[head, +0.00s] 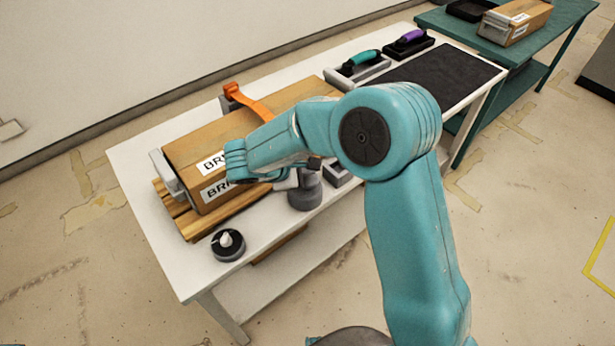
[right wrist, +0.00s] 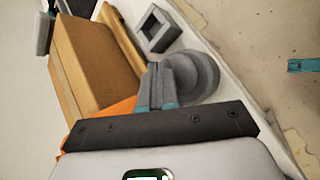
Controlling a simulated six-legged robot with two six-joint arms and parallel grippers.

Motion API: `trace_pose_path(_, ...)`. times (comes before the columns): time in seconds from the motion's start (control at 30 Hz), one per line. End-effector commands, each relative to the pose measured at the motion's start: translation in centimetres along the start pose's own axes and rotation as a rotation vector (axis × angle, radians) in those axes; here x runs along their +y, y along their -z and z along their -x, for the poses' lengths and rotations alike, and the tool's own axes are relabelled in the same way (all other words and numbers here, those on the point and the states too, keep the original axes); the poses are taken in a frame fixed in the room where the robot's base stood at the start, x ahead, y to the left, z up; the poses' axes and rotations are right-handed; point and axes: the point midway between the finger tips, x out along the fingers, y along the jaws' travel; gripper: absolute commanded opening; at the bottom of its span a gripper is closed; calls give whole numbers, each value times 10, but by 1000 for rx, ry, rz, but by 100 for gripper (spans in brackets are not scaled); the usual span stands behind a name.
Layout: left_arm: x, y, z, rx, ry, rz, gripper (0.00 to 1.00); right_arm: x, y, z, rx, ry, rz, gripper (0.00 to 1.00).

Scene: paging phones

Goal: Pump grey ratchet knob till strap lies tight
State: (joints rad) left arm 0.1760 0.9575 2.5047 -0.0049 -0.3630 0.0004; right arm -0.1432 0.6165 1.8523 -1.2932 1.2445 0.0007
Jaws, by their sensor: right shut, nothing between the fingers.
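The orange strap (head: 258,108) runs over the cardboard box (head: 190,148); its far end stands up behind the box, and my arm hides its near part. It also shows in the right wrist view (right wrist: 118,108). The round grey ratchet knob (head: 306,193) stands on the white table at the near side of the box. In the right wrist view the knob (right wrist: 205,73) is right beside the fingers of my right gripper (right wrist: 160,88). The right gripper is shut and empty; I cannot tell whether it touches the knob. My left gripper is not in view.
The box lies on wooden slats (head: 190,222) on the white table (head: 150,190). A black round item with a white top (head: 228,244) stands near the front corner. Turquoise (head: 362,60) and purple (head: 411,37) handsets and a dark mat (head: 445,75) lie behind my arm.

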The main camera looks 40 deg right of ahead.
Motion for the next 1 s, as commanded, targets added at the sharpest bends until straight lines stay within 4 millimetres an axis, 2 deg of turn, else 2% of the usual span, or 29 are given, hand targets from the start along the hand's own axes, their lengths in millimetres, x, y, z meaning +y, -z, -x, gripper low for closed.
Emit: trace_pose_path(1.0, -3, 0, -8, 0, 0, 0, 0, -5, 4, -6, 0, 0, 0, 0)
